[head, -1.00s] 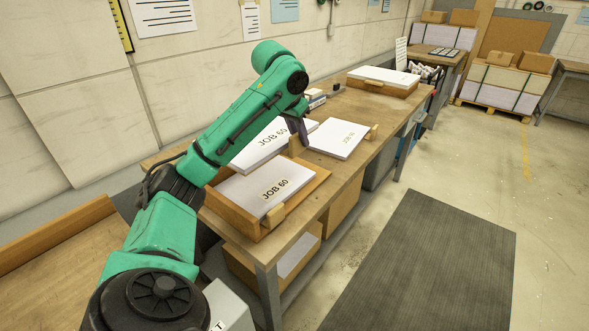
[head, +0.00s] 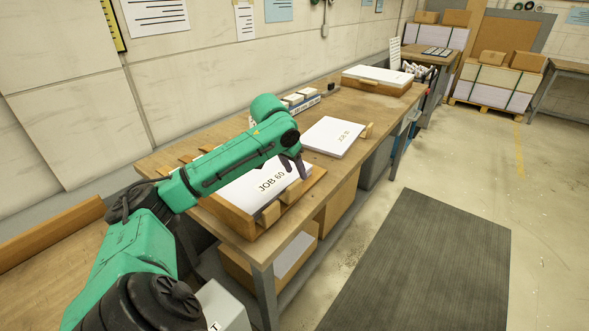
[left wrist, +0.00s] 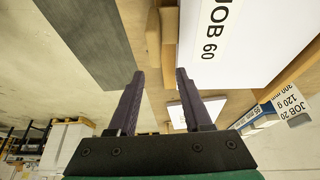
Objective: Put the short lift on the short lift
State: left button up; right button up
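A white paper lift labelled JOB 60 (head: 245,192) lies in the wooden tray (head: 313,188) at the near end of the bench. Two small wooden blocks (head: 268,214) show at the tray's front edge. Whether another lift lies beneath cannot be made out. The JOB 60 lift also shows in the left wrist view (left wrist: 255,65). A second white lift (head: 330,133) lies flat further along the bench, with a wooden block (head: 366,131) at its right edge. My left gripper (head: 300,170) is above the tray's right part; its fingers (left wrist: 160,88) are apart and empty. My right gripper is out of view.
Another white stack (head: 378,74) sits in a wooden tray at the bench's far end. Small boxes (head: 302,98) stand along the back. A dark mat (head: 420,260) lies on the floor. The bench (head: 335,168) has bare wood between the lifts.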

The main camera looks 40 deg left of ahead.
pick_arm(q)
jog(key=shift+r, duration=0.35)
jog(key=v, duration=1.1)
jog(key=shift+s+r, duration=0.15)
jog(key=shift+r, duration=0.1)
jog(key=shift+f, duration=0.1)
